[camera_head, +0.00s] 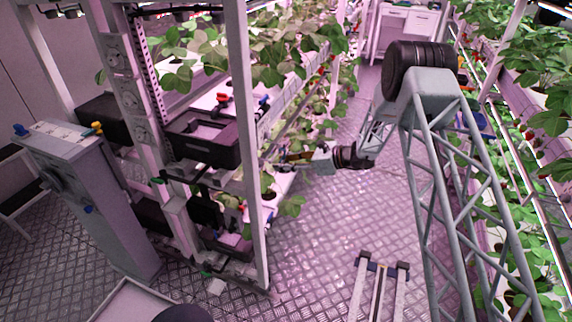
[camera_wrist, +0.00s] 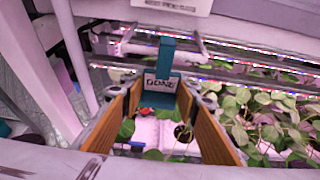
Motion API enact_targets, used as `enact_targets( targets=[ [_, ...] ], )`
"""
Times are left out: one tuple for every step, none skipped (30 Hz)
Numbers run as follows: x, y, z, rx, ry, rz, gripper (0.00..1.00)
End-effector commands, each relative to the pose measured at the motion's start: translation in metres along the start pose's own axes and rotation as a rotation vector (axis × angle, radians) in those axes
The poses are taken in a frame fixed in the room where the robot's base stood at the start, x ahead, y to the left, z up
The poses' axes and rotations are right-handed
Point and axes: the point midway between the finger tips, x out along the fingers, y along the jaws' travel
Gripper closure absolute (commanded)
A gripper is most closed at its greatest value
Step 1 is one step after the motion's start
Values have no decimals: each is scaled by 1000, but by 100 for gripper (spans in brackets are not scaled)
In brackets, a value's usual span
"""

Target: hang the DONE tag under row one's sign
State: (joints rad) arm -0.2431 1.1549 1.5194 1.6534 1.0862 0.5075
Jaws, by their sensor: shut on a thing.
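The DONE tag (camera_wrist: 162,86) is a teal piece with a pale label reading DONE and a teal stem rising from it. In the wrist view it sits between the ends of the two orange-brown fingers of my gripper (camera_wrist: 158,98), which is shut on it. A white sign board (camera_wrist: 172,4) is at the top edge, cut off, with its text not readable. A pale rail with a bent end (camera_wrist: 198,45) lies below the board, close to the top of the stem. In the head view my gripper (camera_head: 296,160) is beside the left rack; the tag is too small to make out there.
The left rack's post (camera_head: 248,140) and its leafy plants (camera_head: 285,55) stand close to my gripper. A black tray (camera_head: 203,142) sits on that rack. A grey cabinet (camera_head: 88,195) stands at the left. The aisle floor (camera_head: 315,225) is mostly clear. Another plant rack lines the right.

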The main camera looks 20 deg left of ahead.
Motion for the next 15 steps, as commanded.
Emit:
enact_targets(
  targets=[
    [2,0,1,-1,0,1,82],
    [4,0,2,-1,0,1,82],
    [6,0,3,-1,0,1,82],
    [7,0,3,-1,0,1,82],
    [8,0,4,-1,0,1,82],
    [10,0,4,-1,0,1,82],
    [12,1,5,-1,0,1,82],
    [13,1,6,-1,0,1,82],
    [15,1,6,-1,0,2,82],
    [16,1,7,-1,0,2,82],
    [18,1,7,-1,0,2,82],
    [19,1,8,-1,0,1,82],
    [21,1,8,-1,0,1,82],
    [22,1,9,-1,0,1,82],
    [24,1,10,-1,0,1,82]
  ],
)
